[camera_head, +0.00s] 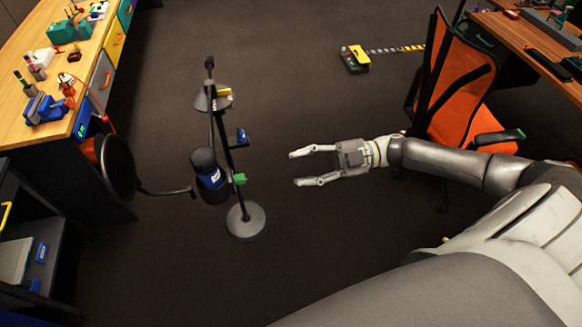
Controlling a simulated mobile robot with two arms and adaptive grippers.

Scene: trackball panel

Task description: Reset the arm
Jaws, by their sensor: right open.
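My right gripper (304,167) is at the middle of the view, at the end of my grey right arm (450,160), which reaches in from the right. Its two light fingers are spread apart and point left, with nothing between them. The gripper is to the right of a dark stand (246,220) with a round base and does not touch it. The stand carries a black and blue cylinder (210,178) and a small green part (239,179). My left gripper is not in view. I cannot make out a trackball panel.
A wooden workbench (88,58) with tools runs along the left. A black round pan-like thing (118,170) hangs by its side. An orange chair (458,85) stands at the right, near a desk (530,45). A yellow and black item (355,59) lies on the open dark floor.

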